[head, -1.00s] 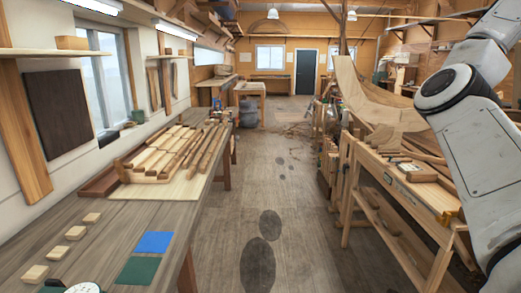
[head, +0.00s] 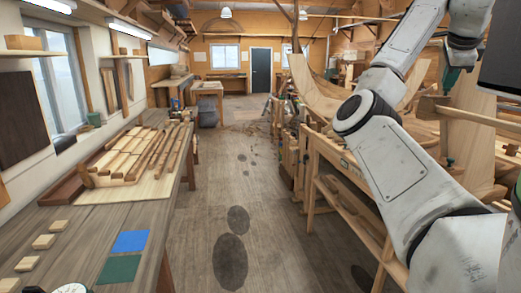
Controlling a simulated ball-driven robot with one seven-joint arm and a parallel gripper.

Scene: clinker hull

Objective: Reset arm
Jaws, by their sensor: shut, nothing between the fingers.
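My white arm fills the right side of the head view. It rises from the lower right to a bent elbow with a dark ring, then runs up to the top right. My gripper cannot be made out. A dark panel cuts across the upper right edge, and I cannot tell what it is.
A long workbench (head: 95,225) on the left holds wooden strips (head: 135,155), small wood blocks (head: 43,241), a blue square (head: 130,241) and a green square (head: 119,268). A wooden bench (head: 345,190) and hull timbers stand close behind my arm. The central floor (head: 235,190) is open toward a dark door (head: 261,69).

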